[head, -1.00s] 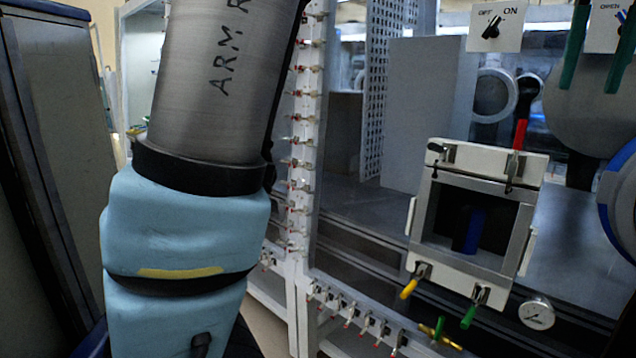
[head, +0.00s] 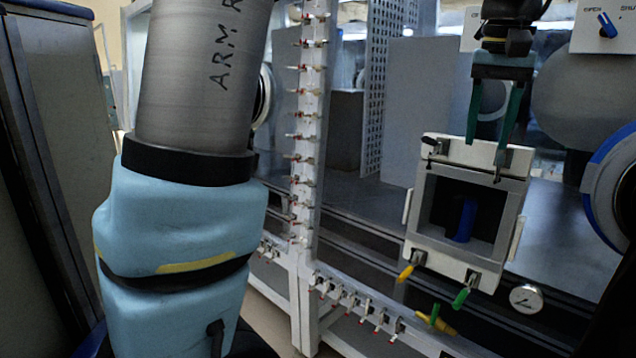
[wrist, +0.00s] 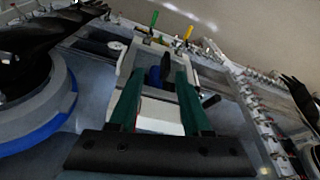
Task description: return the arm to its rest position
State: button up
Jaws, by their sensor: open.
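My gripper (head: 490,115) hangs at the upper right of the head view, its two green fingers pointing down and spread apart. It is open, with nothing between the fingers. Its fingertips are in front of the top of a white-framed box (head: 414,215) with an open front. Whether they touch it cannot be told. In the wrist view the green fingers (wrist: 153,82) reach toward the same box (wrist: 122,72). A dark blue object (head: 466,219) stands inside the box and also shows in the wrist view (wrist: 166,66). My arm fills the left of the head view.
The glovebox window and a white post (head: 305,130) with several small clamps stand behind. A blue-rimmed round port (head: 590,190) is at the right edge. A gauge (head: 526,298) and yellow and green handles (head: 461,297) sit below the box. A switch panel (head: 604,26) is at the upper right.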

jog(key=w+a+f+n, duration=0.1)
jog(key=w+a+f, duration=0.2)
jog(key=a+f, duration=0.5)
jog(key=w+a+f+n, duration=0.1)
jog(key=w+a+f, duration=0.2)
jog(key=a+f, duration=0.45)
jog(key=s+a+f+n, duration=0.1)
jog(key=s+a+f, duration=0.2)
jog(key=a, duration=0.6)
jog(key=s+a+f+n, duration=0.1)
jog(key=s+a+f, duration=0.2)
jog(key=a+f, duration=0.3)
jog(key=a, duration=0.3)
jog(key=shift+a, duration=0.2)
